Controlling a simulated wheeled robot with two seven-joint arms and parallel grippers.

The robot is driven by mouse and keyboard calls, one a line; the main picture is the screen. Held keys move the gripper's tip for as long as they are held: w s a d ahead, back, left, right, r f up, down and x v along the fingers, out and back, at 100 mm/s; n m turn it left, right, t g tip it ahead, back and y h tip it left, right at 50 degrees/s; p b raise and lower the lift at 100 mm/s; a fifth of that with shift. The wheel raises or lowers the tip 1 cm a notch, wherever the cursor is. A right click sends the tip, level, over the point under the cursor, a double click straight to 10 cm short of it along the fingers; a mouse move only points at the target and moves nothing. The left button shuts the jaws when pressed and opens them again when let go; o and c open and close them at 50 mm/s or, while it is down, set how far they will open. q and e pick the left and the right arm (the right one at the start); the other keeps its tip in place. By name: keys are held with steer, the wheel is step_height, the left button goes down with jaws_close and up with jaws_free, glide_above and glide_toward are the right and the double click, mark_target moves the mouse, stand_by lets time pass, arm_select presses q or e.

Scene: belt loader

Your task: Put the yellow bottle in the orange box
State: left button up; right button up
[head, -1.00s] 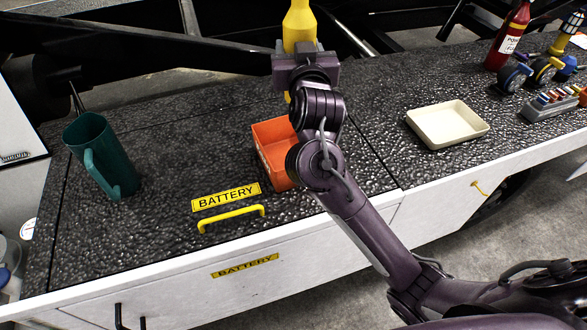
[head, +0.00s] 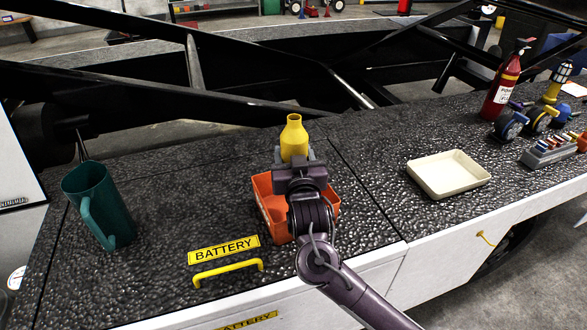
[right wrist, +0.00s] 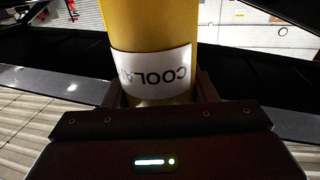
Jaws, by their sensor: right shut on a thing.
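The yellow bottle (head: 294,137) is upright in my right gripper (head: 296,160), in the head view. In the right wrist view the bottle (right wrist: 150,25) fills the space between the fingers, and its white label reads "COOLA…". The orange box (head: 272,207) stands open on the black textured top. My right gripper and the bottle are over or just behind the box, and they hide its middle and far part. I cannot tell whether the bottle's base is inside the box. My left gripper is not in view.
A teal mug (head: 103,205) stands at the left. A cream tray (head: 448,187) lies at the right, with a red extinguisher (head: 503,88) and coloured items behind it. Black beams (head: 190,55) cross behind.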

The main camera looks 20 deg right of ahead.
step_height(320, 180, down, 4)
steer(key=shift+f, duration=0.15)
steer(key=shift+f, duration=0.1)
steer(key=shift+f, duration=0.5)
steer(key=o, duration=1.3)
steer(key=shift+r, duration=0.15)
steer(key=shift+r, duration=0.4)
steer(key=s, duration=0.4)
steer(key=s+a, duration=0.1)
steer(key=s, duration=0.3)
steer(key=s+a+b, duration=0.1)
steer(key=s, duration=0.3)
steer(key=shift+r, duration=0.1)
